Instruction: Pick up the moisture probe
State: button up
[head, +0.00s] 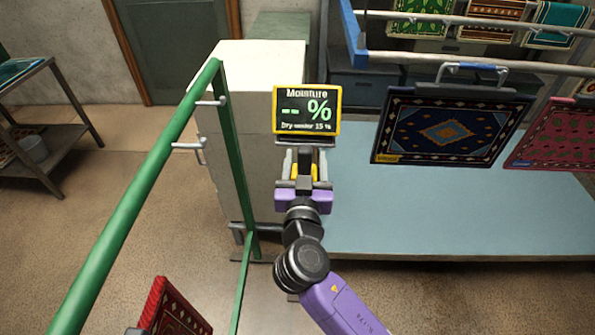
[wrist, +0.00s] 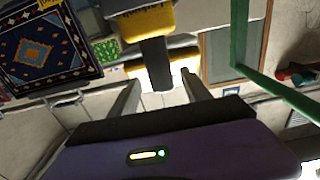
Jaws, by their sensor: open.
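The moisture probe appears as a yellow and black device with a dark stem (wrist: 155,62), in the upper middle of the wrist view. In the head view its yellow part (head: 314,172) shows at my gripper, below the moisture display (head: 306,110), which reads "-- %". My gripper (head: 305,155) is open, its fingers on either side of the dark stem. In the wrist view my gripper (wrist: 161,80) has a visible gap between each finger and the stem. The probe's far end and its support are partly hidden.
A green rail (head: 135,200) with hooks runs along the left, close to my arm. A pale cabinet (head: 265,70) stands behind the gripper. A blue-grey platform (head: 440,215) lies right, with a dark blue rug (head: 445,128) hanging above it. A red rug (head: 170,308) hangs front left.

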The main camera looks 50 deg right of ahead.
jog(key=p+x, duration=0.2)
jog(key=x, duration=0.3)
jog(key=shift+w+r+p, duration=0.15)
jog(key=shift+p, duration=0.2)
jog(key=shift+w+d, duration=0.2)
jog(key=shift+d, duration=0.1)
grip_shut()
dwell(0.9)
